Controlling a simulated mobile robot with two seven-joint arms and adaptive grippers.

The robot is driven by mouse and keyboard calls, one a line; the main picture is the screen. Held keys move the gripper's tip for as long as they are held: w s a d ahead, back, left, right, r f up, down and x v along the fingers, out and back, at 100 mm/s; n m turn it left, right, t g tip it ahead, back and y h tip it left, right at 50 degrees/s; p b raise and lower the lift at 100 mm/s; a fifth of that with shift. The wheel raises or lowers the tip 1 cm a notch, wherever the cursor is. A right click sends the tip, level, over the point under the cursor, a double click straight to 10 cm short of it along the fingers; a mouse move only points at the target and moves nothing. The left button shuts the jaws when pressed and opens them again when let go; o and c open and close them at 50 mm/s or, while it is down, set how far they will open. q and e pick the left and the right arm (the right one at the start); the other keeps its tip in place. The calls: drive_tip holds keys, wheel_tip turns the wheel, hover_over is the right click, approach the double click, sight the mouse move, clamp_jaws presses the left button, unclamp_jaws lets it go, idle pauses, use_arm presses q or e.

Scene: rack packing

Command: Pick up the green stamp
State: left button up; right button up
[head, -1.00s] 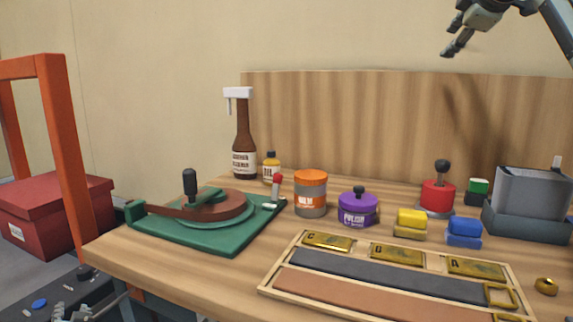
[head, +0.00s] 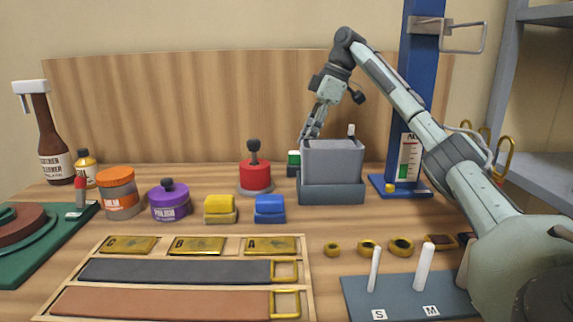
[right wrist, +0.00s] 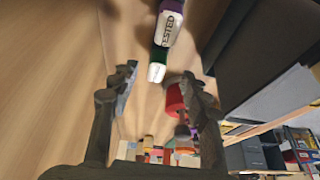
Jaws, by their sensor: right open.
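The green stamp (head: 293,158) is a small green block with a dark lower part. It stands at the back of the table, just left of the grey bin, which hides its right side. My right gripper (head: 311,130) hangs above it and slightly to the right, fingers pointing down. In the right wrist view a green block (right wrist: 160,55) with a white end and a white face lettered "TESTED" lies beyond the fingertips. My right gripper (right wrist: 160,85) is open there, with nothing between its fingers. My left gripper is in neither current view.
The grey bin (head: 332,162) stands right beside the stamp. A red pot with a black knob (head: 255,177) is on its left. The wooden back panel (head: 180,110) rises close behind. A blue post (head: 418,90) stands farther right.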

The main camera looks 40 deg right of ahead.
sight(296, 165)
drive_tip(key=x, duration=0.6)
drive_tip(key=shift+w+f, duration=0.2)
drive_tip(key=shift+f, duration=0.1)
drive_tip(key=shift+c, duration=0.3)
clamp_jaws()
